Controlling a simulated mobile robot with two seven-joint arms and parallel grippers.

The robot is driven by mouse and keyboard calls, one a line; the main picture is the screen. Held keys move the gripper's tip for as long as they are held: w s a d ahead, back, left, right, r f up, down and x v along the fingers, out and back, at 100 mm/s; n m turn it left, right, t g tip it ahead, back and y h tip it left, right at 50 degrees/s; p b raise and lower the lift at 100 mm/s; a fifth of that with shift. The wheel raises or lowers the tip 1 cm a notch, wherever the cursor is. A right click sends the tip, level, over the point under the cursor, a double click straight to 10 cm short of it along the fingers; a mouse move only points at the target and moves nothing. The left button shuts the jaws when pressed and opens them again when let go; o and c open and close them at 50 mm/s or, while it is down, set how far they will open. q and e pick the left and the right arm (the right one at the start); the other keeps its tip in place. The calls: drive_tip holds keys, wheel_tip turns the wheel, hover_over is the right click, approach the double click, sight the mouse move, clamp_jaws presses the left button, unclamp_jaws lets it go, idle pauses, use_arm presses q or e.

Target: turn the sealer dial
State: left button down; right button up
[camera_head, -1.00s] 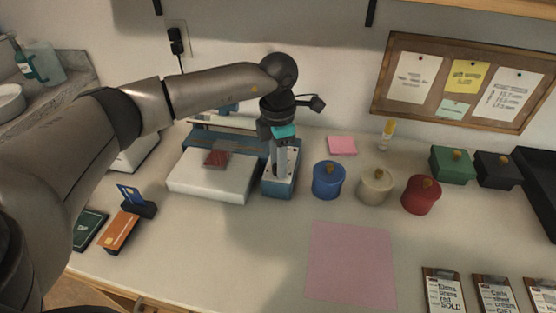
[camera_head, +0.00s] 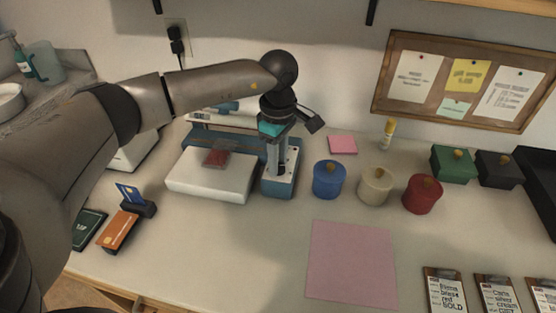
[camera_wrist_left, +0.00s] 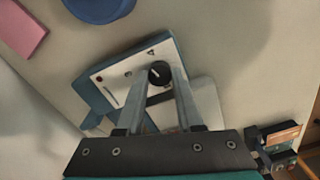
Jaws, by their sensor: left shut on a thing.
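The sealer (camera_head: 213,172) is a white and blue-grey machine with a blue control box (camera_head: 291,184) at its right end. The sealer dial (camera_wrist_left: 159,73) is a round black knob with a light mark, on the white panel of that box. My left gripper (camera_wrist_left: 161,80) comes down from above and is shut on the dial, one finger on each side in the left wrist view. In the head view the left gripper (camera_head: 280,172) hides the dial. A small reddish packet (camera_head: 217,157) lies on the sealer's white top. My right gripper is not in view.
Blue (camera_head: 329,180), cream (camera_head: 375,187) and red (camera_head: 422,194) round pots stand right of the sealer. A pink sheet (camera_head: 351,263) lies in front. A card holder (camera_head: 137,206) stands at the left. A pink notepad (camera_head: 342,145) lies behind.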

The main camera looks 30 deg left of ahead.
use_arm(q)
drive_tip(key=shift+m, duration=1.7)
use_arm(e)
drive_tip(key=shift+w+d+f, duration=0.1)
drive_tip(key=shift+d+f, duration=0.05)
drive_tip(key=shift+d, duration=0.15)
use_arm(q)
drive_tip(key=c, duration=0.5)
unclamp_jaws()
drive_tip(key=shift+c, duration=0.2)
